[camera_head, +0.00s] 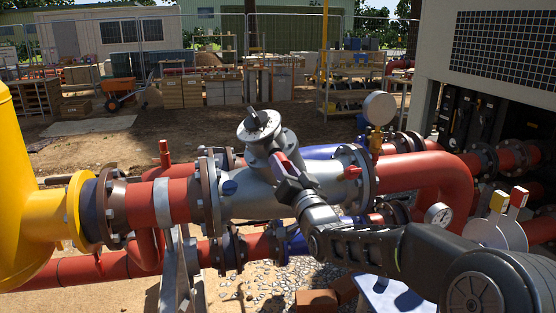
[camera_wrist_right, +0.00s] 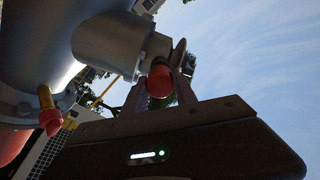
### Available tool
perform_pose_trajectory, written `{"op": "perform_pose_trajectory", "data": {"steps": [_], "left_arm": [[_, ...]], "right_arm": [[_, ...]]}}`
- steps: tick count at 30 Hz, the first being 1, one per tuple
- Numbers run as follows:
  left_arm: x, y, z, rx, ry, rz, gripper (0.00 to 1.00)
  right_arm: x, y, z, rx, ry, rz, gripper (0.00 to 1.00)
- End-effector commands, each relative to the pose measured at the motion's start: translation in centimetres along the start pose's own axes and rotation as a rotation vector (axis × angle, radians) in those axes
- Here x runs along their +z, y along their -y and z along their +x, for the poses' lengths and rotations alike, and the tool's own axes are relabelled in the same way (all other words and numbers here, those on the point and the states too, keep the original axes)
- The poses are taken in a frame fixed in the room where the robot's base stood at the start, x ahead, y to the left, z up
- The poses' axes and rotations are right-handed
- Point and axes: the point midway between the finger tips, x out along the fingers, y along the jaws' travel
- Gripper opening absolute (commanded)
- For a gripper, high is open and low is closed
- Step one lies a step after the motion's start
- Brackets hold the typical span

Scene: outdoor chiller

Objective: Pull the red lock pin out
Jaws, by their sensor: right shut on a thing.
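The red lock pin (camera_head: 282,158) shows as a small red piece at the side of the grey valve (camera_head: 262,130) on top of the grey pipe body. In the right wrist view the red pin head (camera_wrist_right: 160,82) sits beside the end of a grey cylindrical housing (camera_wrist_right: 105,42). My right gripper (camera_head: 284,167) reaches in from the lower right and is shut on the pin. Its fingers (camera_wrist_right: 158,84) stand on either side of the red head in the wrist view. The pin's shaft is hidden. My left gripper is in neither view.
A red-tipped fitting (camera_head: 350,172) sticks out of the pipe body near my right arm. A pressure gauge (camera_head: 379,108) stands behind it, and a second gauge (camera_head: 439,215) lies to the right. A yellow vessel (camera_head: 30,200) stands at far left. Open air lies above the valve.

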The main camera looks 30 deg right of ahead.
Motion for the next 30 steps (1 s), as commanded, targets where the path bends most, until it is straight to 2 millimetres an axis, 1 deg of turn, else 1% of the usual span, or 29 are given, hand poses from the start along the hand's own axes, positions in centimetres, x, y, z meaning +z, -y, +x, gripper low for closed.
{"op": "perform_pose_trajectory", "data": {"steps": [5,24,30], "left_arm": [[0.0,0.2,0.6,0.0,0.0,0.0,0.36],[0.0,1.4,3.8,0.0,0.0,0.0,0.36],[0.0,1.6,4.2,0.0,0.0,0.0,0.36]], "right_arm": [[0.0,0.0,-0.6,-0.001,-0.002,-0.001,0.0],[0.1,-0.1,-5.4,-0.001,-0.003,0.0,0.0],[0.0,0.0,-6.3,-0.001,-0.002,0.0,0.0]]}}
